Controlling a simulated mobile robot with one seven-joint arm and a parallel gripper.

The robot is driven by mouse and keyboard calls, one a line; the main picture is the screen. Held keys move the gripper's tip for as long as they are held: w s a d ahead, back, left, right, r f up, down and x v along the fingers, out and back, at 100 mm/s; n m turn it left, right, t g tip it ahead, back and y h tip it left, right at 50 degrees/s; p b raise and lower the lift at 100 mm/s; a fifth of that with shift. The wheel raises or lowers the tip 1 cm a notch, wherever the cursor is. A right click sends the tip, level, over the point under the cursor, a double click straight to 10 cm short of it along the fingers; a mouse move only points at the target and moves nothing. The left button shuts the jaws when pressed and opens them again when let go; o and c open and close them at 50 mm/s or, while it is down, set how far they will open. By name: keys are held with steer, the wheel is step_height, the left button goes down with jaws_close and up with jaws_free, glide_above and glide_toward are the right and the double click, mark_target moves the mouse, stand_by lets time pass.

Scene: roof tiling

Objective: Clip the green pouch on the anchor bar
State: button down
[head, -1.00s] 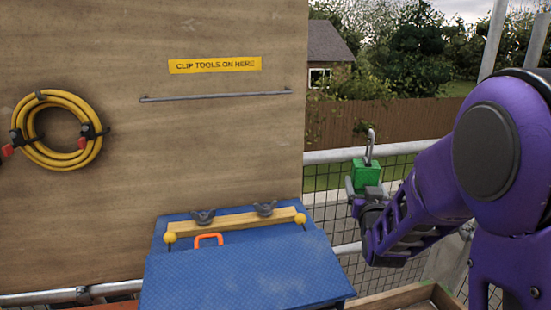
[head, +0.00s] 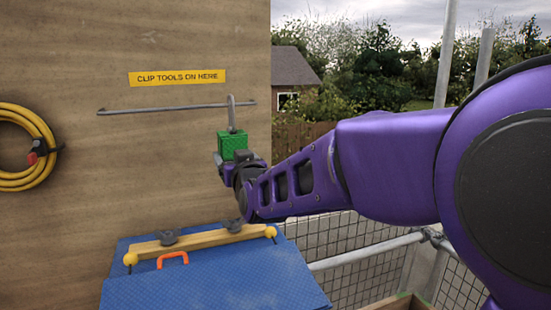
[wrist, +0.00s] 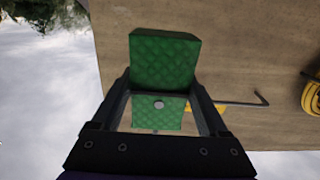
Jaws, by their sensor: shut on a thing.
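The green pouch (head: 233,147) is upright in my gripper (head: 229,164), with its grey metal clip (head: 231,112) pointing up. In the head view the clip overlaps the right part of the anchor bar (head: 160,109). I cannot tell whether it is around the bar or in front of it. In the wrist view the pouch (wrist: 164,62) sits between the two fingers of my gripper (wrist: 160,97), which are shut on it. The clip is hidden there.
The bar is on a wooden wall below a yellow sign (head: 177,77). A yellow hose coil (head: 18,175) hangs at the left. Below stands a blue box (head: 215,283) with a wooden strip (head: 190,243) and an orange handle (head: 172,259). Mesh fencing (head: 335,240) is at the right.

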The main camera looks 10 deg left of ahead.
steer(key=shift+w+a+r+p, duration=0.15)
steer(key=shift+w+a+p, duration=0.15)
steer(key=shift+w, duration=0.15)
steer(key=shift+p+x, duration=1.3)
steer(key=shift+x, duration=1.2)
steer(key=shift+d+b, duration=0.15)
steer(key=shift+b, duration=0.3)
steer(key=shift+w, duration=0.1)
steer(key=shift+w+a, duration=0.45)
steer(key=shift+w, duration=0.05)
steer(key=shift+w, duration=0.1)
